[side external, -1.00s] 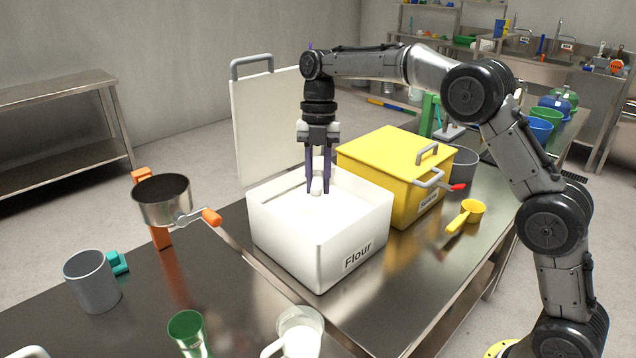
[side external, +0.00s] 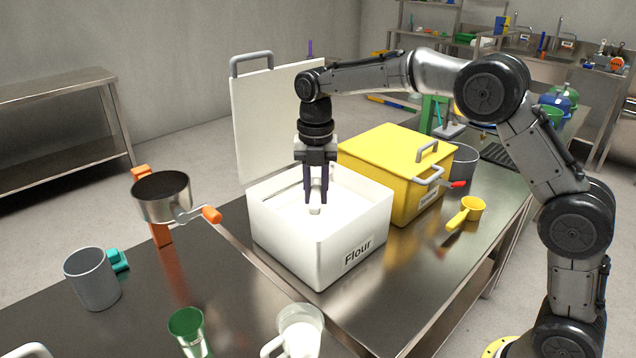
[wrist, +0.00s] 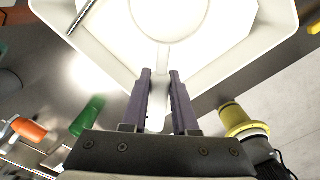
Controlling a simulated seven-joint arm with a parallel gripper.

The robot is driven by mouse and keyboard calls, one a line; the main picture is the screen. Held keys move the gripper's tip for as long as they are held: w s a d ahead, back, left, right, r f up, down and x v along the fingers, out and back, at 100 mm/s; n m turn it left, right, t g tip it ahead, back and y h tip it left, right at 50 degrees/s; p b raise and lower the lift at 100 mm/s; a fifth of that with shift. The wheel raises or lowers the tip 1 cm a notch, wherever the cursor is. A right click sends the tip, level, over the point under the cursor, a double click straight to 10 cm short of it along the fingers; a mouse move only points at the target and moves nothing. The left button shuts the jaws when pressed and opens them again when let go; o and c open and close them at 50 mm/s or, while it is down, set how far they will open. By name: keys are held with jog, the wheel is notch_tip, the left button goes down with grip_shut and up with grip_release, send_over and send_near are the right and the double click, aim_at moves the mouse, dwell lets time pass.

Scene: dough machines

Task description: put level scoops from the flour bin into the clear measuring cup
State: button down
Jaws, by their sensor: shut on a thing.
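The white flour bin (side external: 285,238), labelled Flour, stands open with its tall white lid (side external: 265,115) upright behind it. White flour (wrist: 170,12) shows inside it in the wrist view. My gripper (side external: 316,197) points down inside the bin, its fingers shut on the pale handle (wrist: 158,95) of a white scoop. The scoop's round bowl (wrist: 168,38) shows faintly against the flour; how full it is cannot be told. The clear measuring cup (side external: 302,322), with a handle, stands at the table's front, apart from my gripper.
A closed yellow bin (side external: 380,150) stands right of the flour bin, with a yellow scoop (side external: 466,213) nearby. A metal sifter (side external: 162,205) with an orange handle, a grey mug (side external: 92,278) and a green cup (side external: 187,330) stand left. Table between them is clear.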

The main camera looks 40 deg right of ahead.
dwell(0.3)
notch_tip(320, 180, down, 7)
jog(key=w, duration=0.2)
dwell(0.9)
jog(key=shift+w, duration=0.2)
dwell(1.0)
jog(key=shift+w, duration=0.3)
jog(key=shift+w, duration=0.45)
jog(key=shift+w, duration=0.25)
jog(key=shift+w, duration=0.2)
dwell(0.5)
jog(key=shift+w, duration=0.3)
